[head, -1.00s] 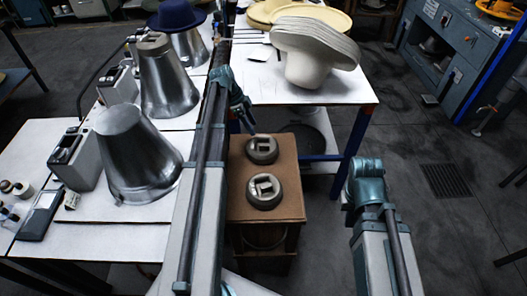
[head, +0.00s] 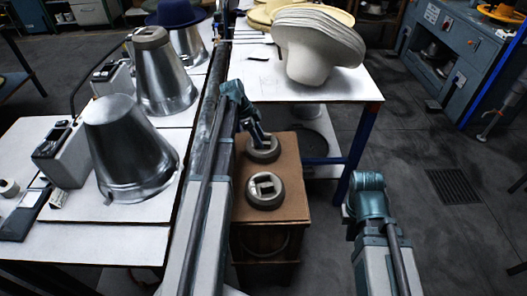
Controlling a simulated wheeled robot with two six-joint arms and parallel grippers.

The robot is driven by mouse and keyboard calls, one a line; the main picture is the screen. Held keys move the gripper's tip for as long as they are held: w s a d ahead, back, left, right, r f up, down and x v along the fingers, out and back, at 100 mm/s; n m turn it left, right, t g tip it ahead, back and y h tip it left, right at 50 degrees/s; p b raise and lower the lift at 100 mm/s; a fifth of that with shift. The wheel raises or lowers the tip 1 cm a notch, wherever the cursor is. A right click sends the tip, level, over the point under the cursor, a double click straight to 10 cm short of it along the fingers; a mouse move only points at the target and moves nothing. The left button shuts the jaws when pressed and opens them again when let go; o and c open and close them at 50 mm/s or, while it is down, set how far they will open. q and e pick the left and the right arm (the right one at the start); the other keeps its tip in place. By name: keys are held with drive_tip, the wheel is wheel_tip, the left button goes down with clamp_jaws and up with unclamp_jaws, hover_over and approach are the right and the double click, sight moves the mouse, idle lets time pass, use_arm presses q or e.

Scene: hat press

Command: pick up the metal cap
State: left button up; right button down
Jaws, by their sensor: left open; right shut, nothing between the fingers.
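Two round grey metal caps with a raised grip on top sit on a brown wooden stand. The far cap (head: 263,155) is partly covered by my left gripper (head: 257,139). The near cap (head: 265,191) shows fully. My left gripper points down at the far cap's grip and is open; whether its fingers touch it is hard to tell. A similar cap (head: 150,35) sits on top of a metal cone. My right arm stands at the right, and its gripper does not show.
The wooden stand (head: 291,168) stands between the left white table (head: 105,240) and the back white table (head: 345,85). Metal cones (head: 130,150) stand on the left table, and a stack of pale felt hats (head: 315,50) on the back one. Floor at the right is clear.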

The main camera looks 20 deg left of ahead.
use_arm(q)
drive_tip(key=b+x, duration=0.1)
drive_tip(key=x, duration=0.1)
drive_tip(key=shift+f+b, duration=0.3)
drive_tip(key=shift+f, duration=0.05)
drive_tip(key=shift+r, duration=0.1)
use_arm(e)
wheel_tip(320, 180, down, 2)
drive_tip(key=shift+f, duration=0.25)
use_arm(q)
clamp_jaws()
idle(0.7)
